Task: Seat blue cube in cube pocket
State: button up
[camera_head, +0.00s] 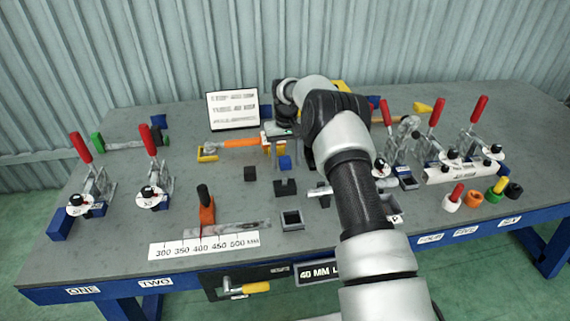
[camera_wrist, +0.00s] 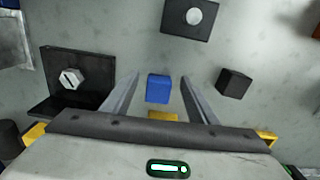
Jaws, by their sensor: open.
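The blue cube (camera_head: 285,162) sits on the grey bench top, left of my arm in the head view. In the wrist view the blue cube (camera_wrist: 158,88) shows in the gap between the two fingers of my gripper (camera_wrist: 160,78). The fingers are apart, one on each side of it, with no clear contact; their height above the bench is hard to tell. A square, open-topped grey holder (camera_head: 292,220), which looks like the cube pocket, stands nearer the bench's front edge. It looks empty, and I cannot make it out in the wrist view.
A black cube (camera_wrist: 234,82) lies right of the blue cube in the wrist view. A dark block with a pale round centre (camera_wrist: 190,17) stands above it there. A black bracket with a hex bolt (camera_wrist: 72,78) is close left. Red-handled clamps (camera_head: 152,170) stand farther off.

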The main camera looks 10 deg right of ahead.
jog(key=c, duration=1.2)
